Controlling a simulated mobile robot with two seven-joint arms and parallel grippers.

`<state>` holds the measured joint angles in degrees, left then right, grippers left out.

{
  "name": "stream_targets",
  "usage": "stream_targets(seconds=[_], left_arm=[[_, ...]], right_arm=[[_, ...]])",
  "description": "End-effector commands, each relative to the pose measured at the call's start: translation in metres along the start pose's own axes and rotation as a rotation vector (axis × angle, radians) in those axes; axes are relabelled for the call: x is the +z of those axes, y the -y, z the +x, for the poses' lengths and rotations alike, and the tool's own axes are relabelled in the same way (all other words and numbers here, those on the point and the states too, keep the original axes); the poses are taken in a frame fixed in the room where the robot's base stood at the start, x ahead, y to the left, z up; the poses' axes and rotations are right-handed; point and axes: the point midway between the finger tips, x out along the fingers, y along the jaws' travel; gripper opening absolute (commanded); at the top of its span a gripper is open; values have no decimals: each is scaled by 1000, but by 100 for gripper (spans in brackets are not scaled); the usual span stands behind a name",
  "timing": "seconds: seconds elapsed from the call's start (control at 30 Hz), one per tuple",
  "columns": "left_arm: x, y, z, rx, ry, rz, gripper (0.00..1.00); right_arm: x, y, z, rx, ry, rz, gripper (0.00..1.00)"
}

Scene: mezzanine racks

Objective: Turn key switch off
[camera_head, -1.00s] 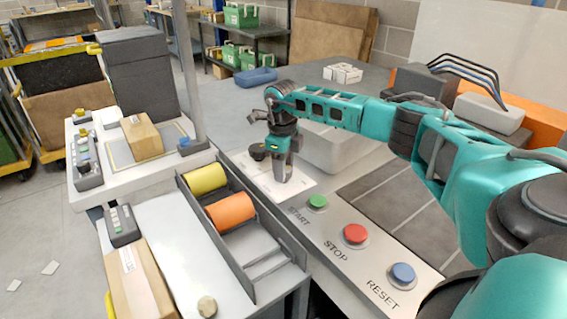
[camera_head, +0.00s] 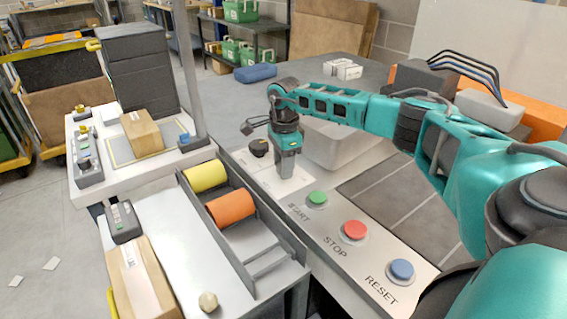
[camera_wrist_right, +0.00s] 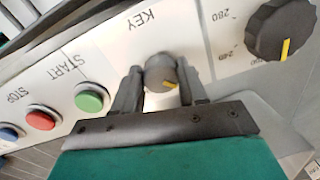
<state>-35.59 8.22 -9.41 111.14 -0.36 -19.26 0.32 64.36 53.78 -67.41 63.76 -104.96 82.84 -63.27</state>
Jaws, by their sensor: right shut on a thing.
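The key switch (camera_wrist_right: 158,70) is a small grey round knob on the white panel beside the label KEY. Its yellow mark points to the lower right in the wrist view. My right gripper (camera_wrist_right: 160,84) has one finger on each side of the knob and is shut on it. In the head view the right gripper (camera_head: 287,173) points down at the panel (camera_head: 263,185) and hides the key switch. My left gripper is not in view.
A larger black dial (camera_wrist_right: 281,30) with a yellow mark sits beside the key switch; it also shows in the head view (camera_head: 258,147). Green START (camera_head: 317,199), red STOP (camera_head: 354,230) and blue RESET (camera_head: 401,269) buttons line the panel's front. A pale box (camera_head: 335,145) stands close behind the gripper.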

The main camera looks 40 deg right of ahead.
Motion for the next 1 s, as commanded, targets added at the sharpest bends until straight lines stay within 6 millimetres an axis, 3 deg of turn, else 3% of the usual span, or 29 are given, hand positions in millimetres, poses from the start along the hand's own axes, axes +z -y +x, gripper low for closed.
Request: stream_targets(seconds=[0.7,0.73,1.0], left_arm=[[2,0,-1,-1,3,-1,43],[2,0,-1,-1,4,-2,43],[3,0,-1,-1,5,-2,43]], right_arm=[[0,1,-2,-5,5,-80,11],[0,1,-1,-5,5,-80,43],[0,0,-1,-2,4,-79,67]])
